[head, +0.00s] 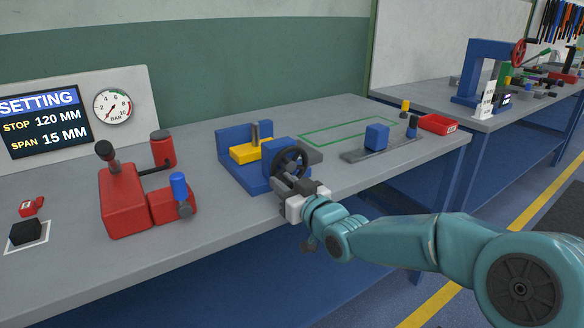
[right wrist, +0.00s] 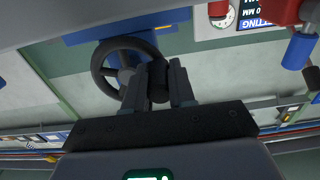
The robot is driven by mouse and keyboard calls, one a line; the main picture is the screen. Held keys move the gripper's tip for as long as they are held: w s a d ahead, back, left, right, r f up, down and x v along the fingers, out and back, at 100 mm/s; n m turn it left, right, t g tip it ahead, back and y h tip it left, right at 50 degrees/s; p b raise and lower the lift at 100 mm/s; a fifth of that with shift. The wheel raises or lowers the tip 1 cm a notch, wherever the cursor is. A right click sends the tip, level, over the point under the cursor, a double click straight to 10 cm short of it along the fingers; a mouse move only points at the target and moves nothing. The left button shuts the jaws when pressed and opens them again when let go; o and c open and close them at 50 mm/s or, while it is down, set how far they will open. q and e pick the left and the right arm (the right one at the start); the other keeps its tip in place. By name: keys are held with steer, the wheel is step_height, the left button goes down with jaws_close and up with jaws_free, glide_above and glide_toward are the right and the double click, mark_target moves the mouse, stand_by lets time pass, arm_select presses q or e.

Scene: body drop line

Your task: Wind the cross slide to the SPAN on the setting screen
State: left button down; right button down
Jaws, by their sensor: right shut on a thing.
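My right gripper (head: 291,181) is at the lower side of the handwheel. In the right wrist view the gripper (right wrist: 158,84) is shut on the wheel's dark crank handle (right wrist: 158,80), beside the spoked rim (right wrist: 98,66). No scale reading is legible on the slide. My left gripper is out of view.
A red machine (head: 125,202) with a blue-handled lever (head: 179,186) stands left of the slide. A small blue block (head: 377,137) on a grey rail and a red tray (head: 438,124) lie to the right. A green outlined area (head: 335,136) behind is empty.

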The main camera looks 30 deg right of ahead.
mark_target(283, 157)
steer(key=shift+d+r, duration=0.1)
steer(key=shift+r+p, duration=0.75)
steer(key=shift+r, duration=0.6)
steer(key=shift+f, duration=0.1)
steer(key=shift+d, duration=0.1)
steer(key=shift+d+r+p, duration=0.6)
steer(key=shift+r+p, duration=0.15)
steer(key=shift+r, duration=0.2)
steer(key=shift+d, duration=0.25)
